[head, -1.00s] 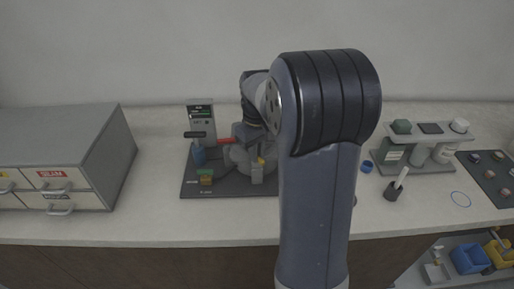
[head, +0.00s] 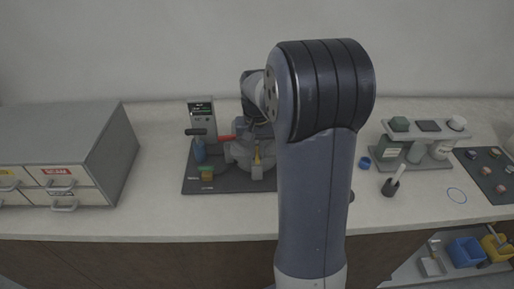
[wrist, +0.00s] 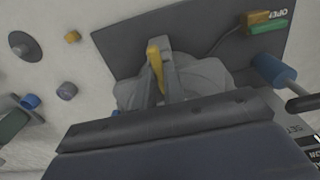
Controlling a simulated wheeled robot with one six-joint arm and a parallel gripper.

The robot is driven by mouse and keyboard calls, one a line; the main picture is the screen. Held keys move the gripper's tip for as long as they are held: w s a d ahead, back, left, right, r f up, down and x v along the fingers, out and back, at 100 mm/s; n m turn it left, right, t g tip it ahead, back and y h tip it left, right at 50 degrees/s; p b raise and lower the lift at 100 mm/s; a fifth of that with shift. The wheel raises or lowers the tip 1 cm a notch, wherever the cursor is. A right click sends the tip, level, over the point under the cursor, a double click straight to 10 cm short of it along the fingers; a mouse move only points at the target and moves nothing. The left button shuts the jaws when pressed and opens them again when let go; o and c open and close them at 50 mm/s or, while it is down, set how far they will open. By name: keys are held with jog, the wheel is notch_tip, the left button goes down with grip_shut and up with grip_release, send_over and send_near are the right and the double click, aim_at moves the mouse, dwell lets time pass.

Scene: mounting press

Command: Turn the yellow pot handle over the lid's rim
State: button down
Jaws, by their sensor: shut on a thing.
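In the head view my arm covers part of the press.
The press stands on a dark base plate (head: 232,186). A red lever (head: 224,137), a blue cylinder with a black grip (head: 199,150) and a green-orange button block (head: 206,173) are close by on the left. Drawers (head: 62,150) and a bottle rack (head: 425,133) flank the worktop.

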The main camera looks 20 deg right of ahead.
aim_at(257, 153)
dwell(0.4)
jog(key=c, duration=1.5)
grip_release()
notch_tip(257, 153, up, 11)
jog(key=shift+f, duration=0.1)
notch_tip(257, 153, down, 11)
jog(key=shift+r, duration=0.1)
